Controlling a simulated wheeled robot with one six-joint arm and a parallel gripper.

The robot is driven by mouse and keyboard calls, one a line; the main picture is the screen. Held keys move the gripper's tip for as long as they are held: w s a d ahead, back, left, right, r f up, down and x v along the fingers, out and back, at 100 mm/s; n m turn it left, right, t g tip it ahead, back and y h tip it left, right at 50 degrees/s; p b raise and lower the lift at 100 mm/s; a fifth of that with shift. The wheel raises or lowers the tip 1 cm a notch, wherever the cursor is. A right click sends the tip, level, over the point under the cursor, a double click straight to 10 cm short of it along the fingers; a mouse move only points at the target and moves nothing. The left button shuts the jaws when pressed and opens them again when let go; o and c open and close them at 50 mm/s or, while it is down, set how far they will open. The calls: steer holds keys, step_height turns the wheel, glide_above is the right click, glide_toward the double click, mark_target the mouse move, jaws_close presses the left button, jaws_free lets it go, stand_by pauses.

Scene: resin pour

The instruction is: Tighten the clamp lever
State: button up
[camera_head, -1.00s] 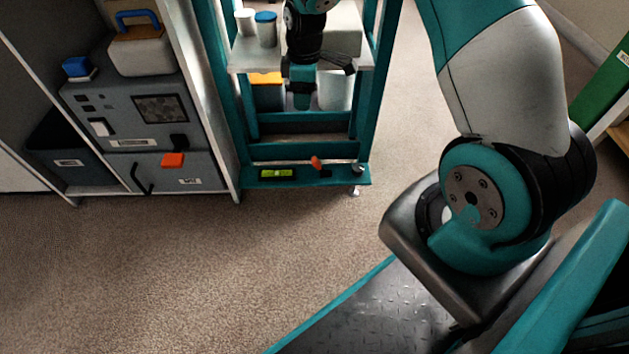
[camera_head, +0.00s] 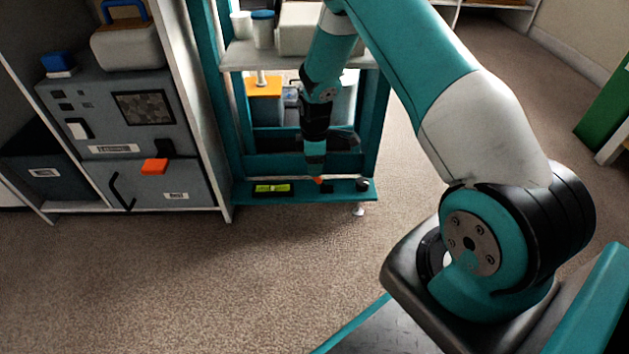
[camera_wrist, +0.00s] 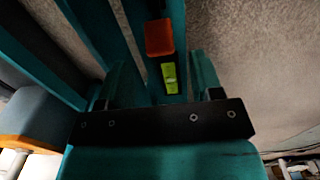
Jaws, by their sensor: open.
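The clamp lever, with an orange-red handle (camera_head: 319,180), sits on the teal front rail of the rack. Most of it is hidden behind my gripper in the head view. In the wrist view its handle (camera_wrist: 159,38) and a bit of black at its far end show just beyond my fingertips, roughly midway between the two fingers. My gripper (camera_head: 316,163) points down right above the lever. In the wrist view my gripper (camera_wrist: 160,68) is open with nothing held. I cannot tell whether a finger touches the lever.
A yellow-green level (camera_head: 272,188) lies on the rail (camera_head: 300,199) left of the lever, and a dark knob (camera_head: 362,184) is at its right end. The rack shelf (camera_head: 238,58) holds cups and a pale box (camera_head: 300,28) near my arm. A grey cabinet (camera_head: 120,130) stands left. Floor in front is clear.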

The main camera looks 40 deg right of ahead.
mark_target(320, 180)
step_height(320, 180, down, 4)
steer(key=shift+f+b, duration=0.2)
steer(key=shift+b, duration=0.7)
steer(key=shift+c, duration=0.4)
steer(key=shift+r, duration=0.1)
jaws_close()
